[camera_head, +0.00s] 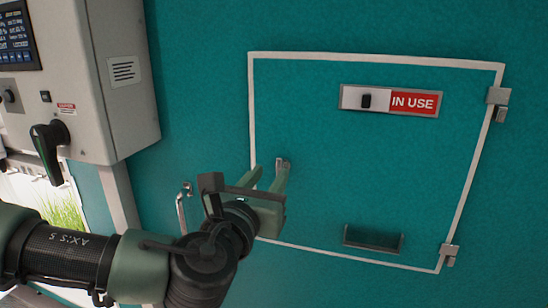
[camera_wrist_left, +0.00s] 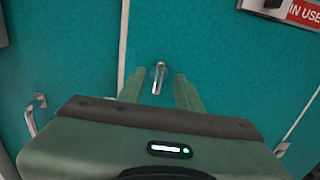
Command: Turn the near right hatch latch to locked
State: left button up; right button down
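The hatch (camera_head: 345,160) is a teal panel outlined in white. Its latch (camera_head: 283,163) is a small metal lever near the hatch's left edge, partly hidden behind my gripper in the head view. In the left wrist view the latch (camera_wrist_left: 159,78) shows whole, hanging nearly straight down, right of the white seam. My left gripper (camera_head: 269,175) is open and points at the wall. In the wrist view its two fingers (camera_wrist_left: 160,88) stand apart, one on each side of the latch, with no clear contact. My right gripper is out of view.
A red "IN USE" slider sign (camera_head: 391,100) is on the hatch above a recessed pull (camera_head: 373,239). Hinges (camera_head: 498,97) line the right edge. Another metal handle (camera_head: 183,205) sits left of the hatch.

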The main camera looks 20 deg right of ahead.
aim_at(278, 164)
pick_arm(q)
jog(key=p+x, duration=0.2)
jog(key=x, duration=0.3)
jog(key=shift+d, duration=0.15)
jog(key=shift+w+d, duration=0.15)
jog(key=shift+w, duration=0.15)
grip_shut()
